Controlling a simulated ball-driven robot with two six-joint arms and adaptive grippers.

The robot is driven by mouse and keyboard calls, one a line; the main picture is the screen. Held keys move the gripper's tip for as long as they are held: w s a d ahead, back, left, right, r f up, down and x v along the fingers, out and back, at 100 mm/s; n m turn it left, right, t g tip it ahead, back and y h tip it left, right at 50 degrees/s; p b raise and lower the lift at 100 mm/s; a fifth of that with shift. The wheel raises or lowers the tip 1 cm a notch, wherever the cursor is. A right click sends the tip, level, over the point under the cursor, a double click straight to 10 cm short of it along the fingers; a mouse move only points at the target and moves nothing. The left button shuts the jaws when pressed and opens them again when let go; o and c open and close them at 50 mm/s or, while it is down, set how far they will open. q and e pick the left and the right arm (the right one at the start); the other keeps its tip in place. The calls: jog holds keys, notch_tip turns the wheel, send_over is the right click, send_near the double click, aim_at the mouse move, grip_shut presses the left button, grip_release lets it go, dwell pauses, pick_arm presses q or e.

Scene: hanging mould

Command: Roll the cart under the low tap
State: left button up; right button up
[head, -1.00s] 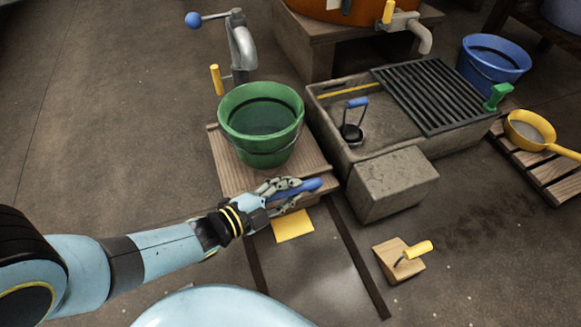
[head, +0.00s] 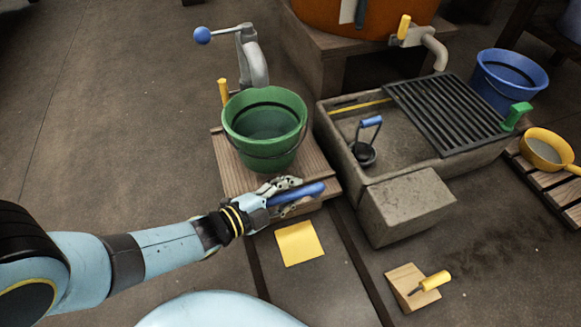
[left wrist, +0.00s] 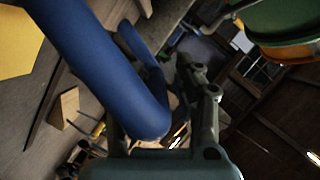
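The cart is a low wooden platform (head: 233,177) on dark floor rails, carrying a green bucket (head: 252,136). Its blue handle (head: 309,190) sticks out at the near side. My left gripper (head: 294,194) has its fingers around this handle. In the left wrist view the blue handle (left wrist: 98,62) crosses close to the camera, partly hiding the fingers. A grey tap (head: 255,68) with a blue ball lever stands behind the bucket; another tap (head: 433,48) with a yellow lever comes from the orange vat. I cannot tell which is the low tap. My right gripper is not in view.
A stone trough (head: 405,207) with a black grate (head: 450,108) stands close right of the cart. A yellow sheet (head: 299,243) lies between the rails at the near side. A wooden block (head: 404,284) with a yellow-handled tool sits right of the rails. Floor at left is clear.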

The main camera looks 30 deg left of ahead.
pick_arm(q)
jog(key=shift+o, duration=0.8)
jog(key=shift+d, duration=0.1)
jog(key=shift+s, duration=0.15)
jog(key=shift+s, duration=0.3)
jog(key=v, duration=1.1)
jog(key=shift+a+r, duration=0.15)
jog(key=shift+a, duration=0.1)
